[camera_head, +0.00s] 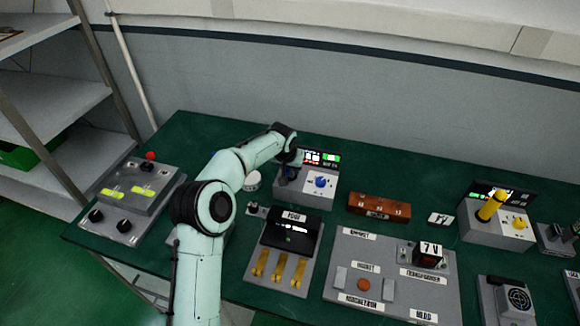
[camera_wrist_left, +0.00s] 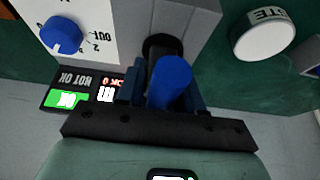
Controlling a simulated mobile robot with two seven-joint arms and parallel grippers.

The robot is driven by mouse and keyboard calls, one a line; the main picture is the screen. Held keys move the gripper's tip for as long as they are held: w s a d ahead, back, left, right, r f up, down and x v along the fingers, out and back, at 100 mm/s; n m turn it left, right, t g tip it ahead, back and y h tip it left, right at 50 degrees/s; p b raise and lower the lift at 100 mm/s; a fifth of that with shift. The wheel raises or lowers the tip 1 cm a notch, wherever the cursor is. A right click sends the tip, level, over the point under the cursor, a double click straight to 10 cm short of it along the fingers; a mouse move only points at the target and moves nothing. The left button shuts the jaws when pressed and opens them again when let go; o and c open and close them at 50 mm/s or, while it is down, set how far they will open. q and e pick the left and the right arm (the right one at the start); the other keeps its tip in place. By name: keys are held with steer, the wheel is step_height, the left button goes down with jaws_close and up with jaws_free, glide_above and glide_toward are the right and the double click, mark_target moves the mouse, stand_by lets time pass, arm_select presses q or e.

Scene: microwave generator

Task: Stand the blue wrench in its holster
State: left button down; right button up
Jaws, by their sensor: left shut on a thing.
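The blue wrench shows in the left wrist view as a blue rounded handle end (camera_wrist_left: 172,80). My left gripper (camera_wrist_left: 164,92) is shut on it. In the head view my left gripper (camera_head: 291,157) is at the left rear of the grey unit (camera_head: 318,190) with a blue knob (camera_head: 321,181). In the left wrist view a round dark piece (camera_wrist_left: 160,46), possibly the holster, is just beyond the handle against the unit's grey side (camera_wrist_left: 190,18). I cannot tell whether the wrench sits in it. The wrench's lower part is hidden. My right gripper is out of view.
A lit display (camera_head: 322,157) stands behind the blue-knob unit. A white round container (camera_head: 252,180) is to its left. A similar unit with a yellow handle (camera_head: 491,206) is at the right. Consoles fill the table's front; the green surface (camera_head: 390,168) behind the brown block is clear.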

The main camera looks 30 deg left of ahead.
arm_select(q)
steer(key=shift+f, duration=0.1)
stand_by(0.4)
steer(key=c, duration=0.6)
jaws_free()
steer(key=shift+c, duration=0.2)
steer(key=shift+f, duration=0.1)
steer(key=v, duration=1.3)
steer(key=shift+s+r+b, duration=0.1)
steer(key=shift+r+b, duration=0.2)
steer(key=shift+f, duration=0.1)
